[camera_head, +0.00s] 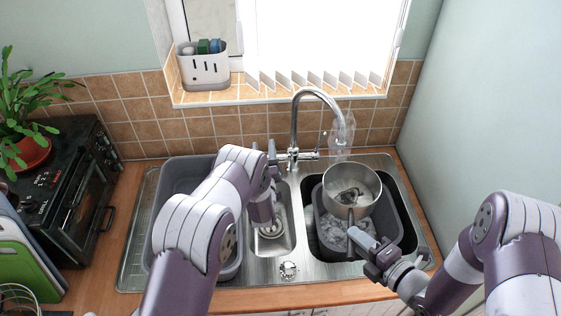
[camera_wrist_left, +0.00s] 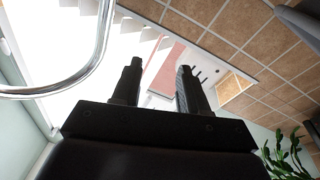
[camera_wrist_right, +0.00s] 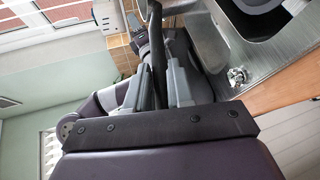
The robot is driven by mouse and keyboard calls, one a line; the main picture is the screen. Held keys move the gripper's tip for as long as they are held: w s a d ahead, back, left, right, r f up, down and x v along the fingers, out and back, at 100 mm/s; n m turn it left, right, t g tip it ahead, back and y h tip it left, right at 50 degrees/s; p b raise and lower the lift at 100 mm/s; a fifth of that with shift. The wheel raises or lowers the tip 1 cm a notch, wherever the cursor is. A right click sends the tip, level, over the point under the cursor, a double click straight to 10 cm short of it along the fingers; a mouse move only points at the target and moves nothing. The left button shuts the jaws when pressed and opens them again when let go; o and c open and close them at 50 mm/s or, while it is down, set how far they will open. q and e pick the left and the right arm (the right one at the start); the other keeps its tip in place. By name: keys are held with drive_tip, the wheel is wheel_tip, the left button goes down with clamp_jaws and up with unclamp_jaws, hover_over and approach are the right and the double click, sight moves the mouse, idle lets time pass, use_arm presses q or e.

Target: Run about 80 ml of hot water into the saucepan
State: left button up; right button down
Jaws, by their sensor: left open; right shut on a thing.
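The metal saucepan (camera_head: 338,208) is held over the right sink basin, below the spout of the chrome tap (camera_head: 295,118). A clear, pale stream or splash (camera_head: 341,135) shows at the spout's end. The pan's inside looks shiny with dark patches; I cannot read a water level. My right gripper (camera_head: 366,243) is shut on the pan's handle (camera_head: 350,218); a dark bar between the fingers shows in the right wrist view (camera_wrist_right: 157,50). My left gripper (camera_head: 265,152) is open, just left of the tap's base and lever. In the left wrist view its fingers (camera_wrist_left: 155,85) are apart and empty.
A grey bowl (camera_head: 397,225) with clear, glinting contents sits in the right basin. Another grey tub (camera_head: 175,185) fills the left basin, partly behind my left arm. A caddy (camera_head: 203,72) stands on the sill. A black oven (camera_head: 85,185) and plant (camera_head: 25,125) are at left.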

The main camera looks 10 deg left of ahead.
use_arm(q)
wheel_tip(320, 180, down, 11)
drive_tip(key=s+g+h, duration=0.1)
drive_tip(key=s+g, duration=0.1)
drive_tip(key=s, duration=0.1)
drive_tip(key=x, duration=0.6)
drive_tip(key=shift+w+d+f, duration=0.15)
drive_tip(key=shift+w, duration=0.8)
clamp_jaws()
